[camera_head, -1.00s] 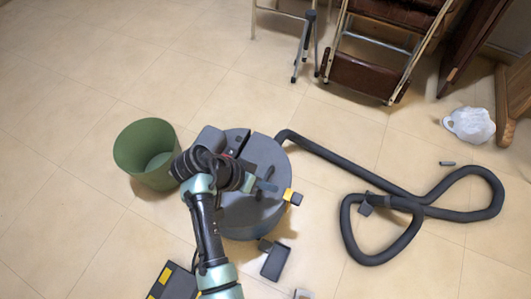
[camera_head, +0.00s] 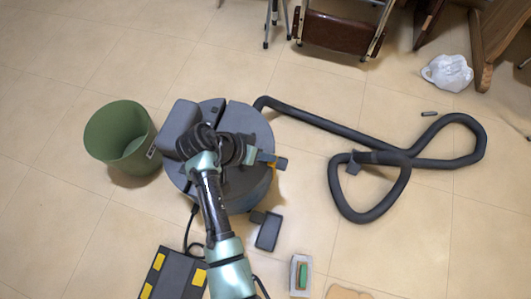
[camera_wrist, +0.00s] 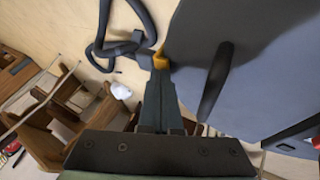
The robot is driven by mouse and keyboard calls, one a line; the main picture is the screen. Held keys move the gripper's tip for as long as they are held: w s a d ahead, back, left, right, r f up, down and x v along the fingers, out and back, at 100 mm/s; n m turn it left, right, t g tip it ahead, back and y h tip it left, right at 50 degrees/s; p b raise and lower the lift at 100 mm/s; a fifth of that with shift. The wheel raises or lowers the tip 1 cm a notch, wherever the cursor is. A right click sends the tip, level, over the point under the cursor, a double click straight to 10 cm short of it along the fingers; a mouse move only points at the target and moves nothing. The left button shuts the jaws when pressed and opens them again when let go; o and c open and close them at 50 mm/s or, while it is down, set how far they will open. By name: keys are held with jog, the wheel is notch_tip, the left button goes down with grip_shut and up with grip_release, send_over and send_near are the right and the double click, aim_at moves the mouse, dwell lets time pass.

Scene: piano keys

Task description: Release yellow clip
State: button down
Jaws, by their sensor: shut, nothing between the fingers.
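The yellow clip (camera_head: 273,166) is on the right side of the round grey vacuum body (camera_head: 250,190) in the head view, mostly covered by my gripper. In the wrist view the clip (camera_wrist: 161,57) is a small yellow-orange piece at the edge of the grey body (camera_wrist: 220,30), with a dark grey part beside it. My gripper (camera_head: 265,157) is shut and empty, its tips at the clip. In the wrist view the closed fingers (camera_wrist: 160,85) end just below the clip. I cannot tell whether they touch it.
A black hose (camera_head: 400,160) curls across the floor to the right. A green bin (camera_head: 120,135) stands left of the vacuum. A dark grey tray (camera_head: 269,231), a sponge holder (camera_head: 300,275) and a black-yellow box (camera_head: 170,275) lie in front. Floor at far left is clear.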

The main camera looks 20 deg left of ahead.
aim_at(283, 166)
jog(key=shift+d+r+y+p, duration=0.15)
jog(key=shift+d+y+p, duration=0.15)
jog(key=shift+d+p, duration=0.15)
jog(key=shift+d+p, duration=0.15)
jog(key=shift+p, duration=0.2)
jog(key=d+y+p, duration=0.2)
jog(key=d+p, duration=0.1)
jog(key=p, duration=0.1)
jog(key=shift+d+r+m+p, duration=0.1)
jog(key=shift+r+m+p, duration=0.1)
jog(key=shift+m+p, duration=0.2)
jog(key=d+f+m+y+p, duration=0.1)
jog(key=d+f+y, duration=0.3)
jog(key=d+y, duration=0.3)
jog(key=shift+d+f, duration=0.4)
jog(key=shift+d, duration=0.05)
jog(key=shift+a, duration=0.1)
